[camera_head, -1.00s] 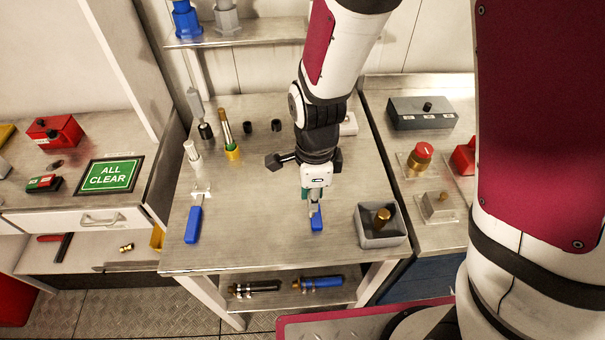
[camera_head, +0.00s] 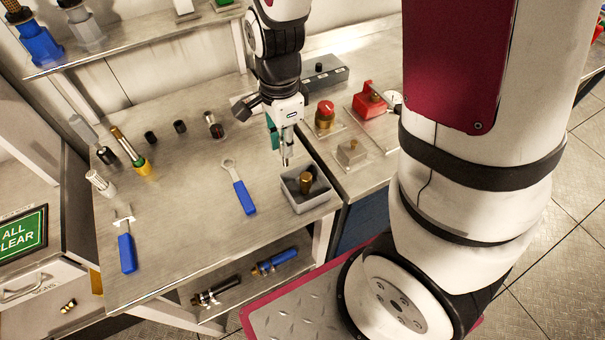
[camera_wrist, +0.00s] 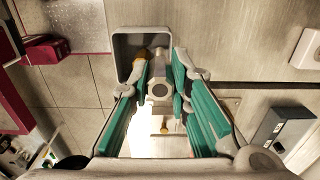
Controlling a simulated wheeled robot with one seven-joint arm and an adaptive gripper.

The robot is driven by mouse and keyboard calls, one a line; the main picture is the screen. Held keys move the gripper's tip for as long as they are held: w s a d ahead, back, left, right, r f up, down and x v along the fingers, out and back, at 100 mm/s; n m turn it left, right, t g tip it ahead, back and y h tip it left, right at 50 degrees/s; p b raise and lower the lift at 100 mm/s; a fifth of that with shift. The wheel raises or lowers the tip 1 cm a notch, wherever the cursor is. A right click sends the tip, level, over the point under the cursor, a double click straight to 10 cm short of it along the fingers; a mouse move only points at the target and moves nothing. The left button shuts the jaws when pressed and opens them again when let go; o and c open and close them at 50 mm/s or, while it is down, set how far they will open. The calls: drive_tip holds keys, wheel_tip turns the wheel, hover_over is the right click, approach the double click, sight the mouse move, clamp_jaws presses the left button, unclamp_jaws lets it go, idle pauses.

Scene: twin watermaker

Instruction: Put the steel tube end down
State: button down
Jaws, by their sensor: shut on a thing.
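My gripper (camera_head: 284,148) is shut on the steel tube end (camera_head: 286,159), a short silver piece pointing down between the fingertips. It is held above the table near the back left edge of the grey square tray (camera_head: 291,203). In the wrist view the steel tube end (camera_wrist: 159,90) shows as a grey piece with a round opening, between the green-lined fingers. The tray (camera_wrist: 118,42) is just beyond it, and a brass piece (camera_head: 306,181) stands inside. The gap between the tube end and the surface below is hard to judge.
A blue-handled ring spanner (camera_head: 243,196) lies left of the tray. A blue-handled tool (camera_head: 127,252), a yellow-based tube (camera_head: 143,168) and small dark fittings (camera_head: 180,127) stand or lie farther left. A control box (camera_head: 326,75) and red knob (camera_head: 325,109) are on the right-hand bench.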

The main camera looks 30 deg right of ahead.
drive_tip(key=shift+d+f, duration=0.25)
drive_tip(key=shift+f, duration=0.1)
wheel_tip(320, 180, down, 9)
drive_tip(key=shift+f, duration=0.1)
idle(0.3)
drive_tip(key=shift+f, duration=0.1)
drive_tip(key=c, duration=1.5)
unclamp_jaws()
